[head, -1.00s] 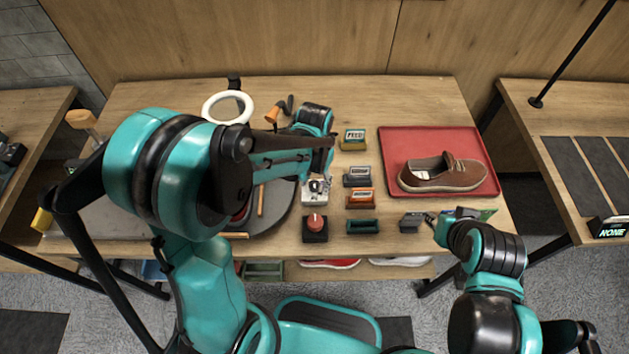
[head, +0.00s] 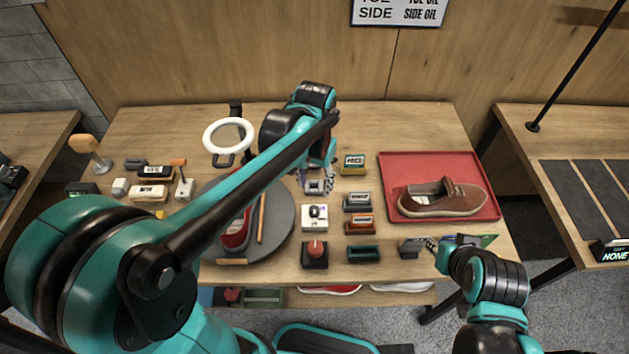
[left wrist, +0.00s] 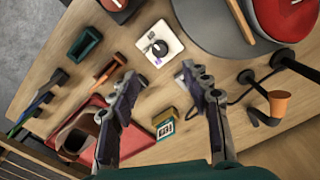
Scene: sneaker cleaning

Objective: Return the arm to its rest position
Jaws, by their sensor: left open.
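My left arm crosses the head view from the lower left. My right gripper (head: 432,244) is at the table's front right, beside a small grey block (head: 410,248) and a green card-like piece (head: 487,241); its finger opening is too small to tell.
A brown sneaker (head: 440,199) lies on a red tray (head: 390,165). A red shoe (head: 237,232) is on a dark round turntable (head: 284,237), partly behind my arm. A ring lamp (head: 207,139), a red button (head: 315,247) and several small labelled boxes stand nearby.

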